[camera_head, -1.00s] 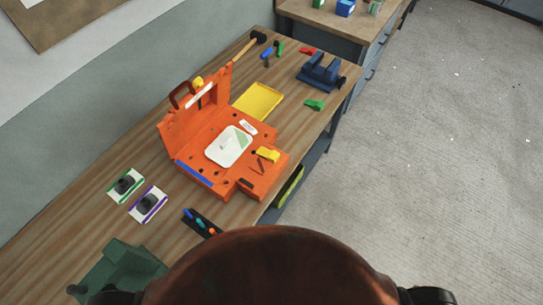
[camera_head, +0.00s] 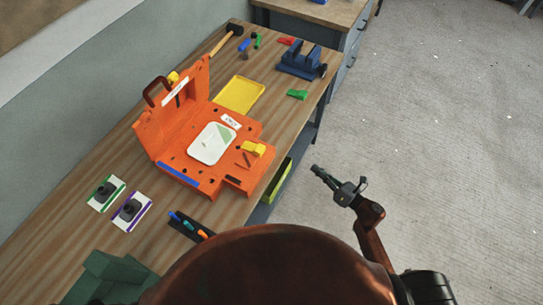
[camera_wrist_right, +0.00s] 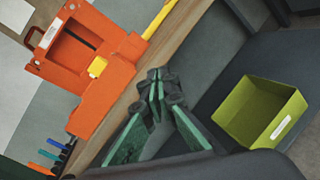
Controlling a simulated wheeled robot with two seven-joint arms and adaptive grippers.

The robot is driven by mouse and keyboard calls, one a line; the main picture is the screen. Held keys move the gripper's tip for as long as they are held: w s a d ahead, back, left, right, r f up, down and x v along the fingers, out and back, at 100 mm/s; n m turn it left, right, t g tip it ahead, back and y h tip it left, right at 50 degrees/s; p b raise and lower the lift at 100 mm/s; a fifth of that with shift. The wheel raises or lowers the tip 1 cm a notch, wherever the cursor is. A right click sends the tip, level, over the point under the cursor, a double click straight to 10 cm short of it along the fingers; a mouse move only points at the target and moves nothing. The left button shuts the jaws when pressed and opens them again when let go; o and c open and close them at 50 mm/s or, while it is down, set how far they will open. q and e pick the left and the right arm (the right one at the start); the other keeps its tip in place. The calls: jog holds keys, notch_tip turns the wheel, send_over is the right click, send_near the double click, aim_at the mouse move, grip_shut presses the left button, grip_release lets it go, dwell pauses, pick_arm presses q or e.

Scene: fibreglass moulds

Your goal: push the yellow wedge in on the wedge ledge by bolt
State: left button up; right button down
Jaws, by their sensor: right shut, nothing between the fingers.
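The orange mould (camera_head: 190,165) stands open on the bench, its lid half upright at the left. A yellow wedge (camera_head: 254,147) sits on the mould's right edge. It also shows in the right wrist view (camera_wrist_right: 97,67). I cannot tell how deep it sits, and the bolt is too small to make out. My right gripper (camera_head: 316,169) is shut and empty, off the bench's right edge and apart from the mould. In the right wrist view its fingertips (camera_wrist_right: 154,82) are together. My left gripper is not in view.
A lime-green bin (camera_wrist_right: 262,113) is below the bench edge. A yellow tray (camera_head: 239,95), a blue vise (camera_head: 302,62) and a green wedge-like piece (camera_head: 297,94) are on the bench beyond the mould. The floor right of the bench is clear.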

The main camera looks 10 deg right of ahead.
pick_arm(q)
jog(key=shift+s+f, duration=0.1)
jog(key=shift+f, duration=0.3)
pick_arm(e)
jog(key=s+a+r+n+g+y, duration=0.35)
jog(key=a+r+n, duration=0.4)
jog(key=n, duration=0.25)
jog(key=p, duration=0.2)
send_near(255, 148)
jog(key=shift+w+a+f, duration=0.75)
jog(key=shift+w+f, duration=0.05)
jog(key=shift+w, duration=0.2)
jog(key=shift+w+a+f, duration=0.1)
jog(key=shift+w+a, duration=0.3)
jog(key=shift+a, duration=0.15)
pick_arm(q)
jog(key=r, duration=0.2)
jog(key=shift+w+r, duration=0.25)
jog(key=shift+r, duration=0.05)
pick_arm(e)
jog(key=shift+a, duration=0.1)
